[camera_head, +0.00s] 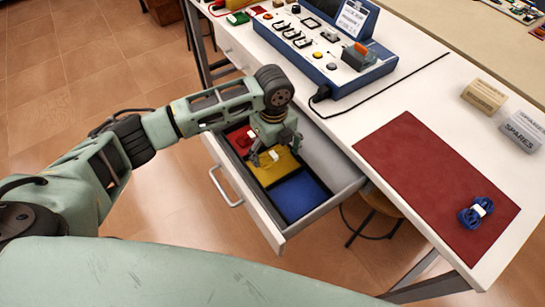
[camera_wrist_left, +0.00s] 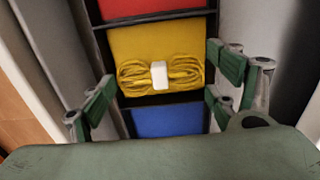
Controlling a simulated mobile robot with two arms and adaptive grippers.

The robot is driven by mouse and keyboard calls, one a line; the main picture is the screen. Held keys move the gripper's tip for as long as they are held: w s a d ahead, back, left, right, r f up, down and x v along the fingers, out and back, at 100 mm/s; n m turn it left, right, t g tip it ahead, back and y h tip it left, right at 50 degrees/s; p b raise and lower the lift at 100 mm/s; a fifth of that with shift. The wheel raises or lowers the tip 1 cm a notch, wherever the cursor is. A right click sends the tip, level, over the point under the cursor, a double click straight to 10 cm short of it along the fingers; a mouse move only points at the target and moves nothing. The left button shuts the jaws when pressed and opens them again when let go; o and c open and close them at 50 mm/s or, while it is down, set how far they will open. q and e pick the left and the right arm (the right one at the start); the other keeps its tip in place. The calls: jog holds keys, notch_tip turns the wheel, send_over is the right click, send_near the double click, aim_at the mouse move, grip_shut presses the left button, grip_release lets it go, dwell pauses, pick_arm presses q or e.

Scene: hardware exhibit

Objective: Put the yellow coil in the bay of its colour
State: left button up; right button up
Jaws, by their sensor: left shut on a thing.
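The yellow coil (camera_wrist_left: 185,73) with its white band lies between the fingers of my left gripper (camera_wrist_left: 163,90) in the wrist view. My left gripper (camera_head: 275,150) is shut on it, over the yellow bay (camera_head: 286,171) of the open drawer. The yellow bay also shows behind the coil in the wrist view (camera_wrist_left: 155,42). Whether the coil touches the bay floor I cannot tell. In the head view the gripper partly hides the coil (camera_head: 269,159). My right gripper is not in view.
The open drawer (camera_head: 315,217) also has a red bay (camera_head: 234,134) holding a white-banded coil, and an empty blue bay (camera_head: 299,196). A blue coil (camera_head: 469,217) lies on the dark red mat (camera_head: 420,175). A blue control panel (camera_head: 318,62) stands on the bench.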

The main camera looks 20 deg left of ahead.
aim_at(273, 154)
pick_arm(q)
notch_tip(273, 154, down, 3)
jog(key=shift+f, duration=0.15)
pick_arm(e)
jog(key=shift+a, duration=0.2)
pick_arm(q)
jog(key=shift+f, duration=0.15)
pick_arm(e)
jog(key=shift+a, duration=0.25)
pick_arm(q)
jog(key=o, duration=1.1)
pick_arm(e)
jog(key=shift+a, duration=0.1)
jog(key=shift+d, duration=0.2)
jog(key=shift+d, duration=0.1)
pick_arm(q)
jog(key=shift+r, duration=0.45)
notch_tip(273, 154, up, 11)
jog(key=shift+r, duration=0.2)
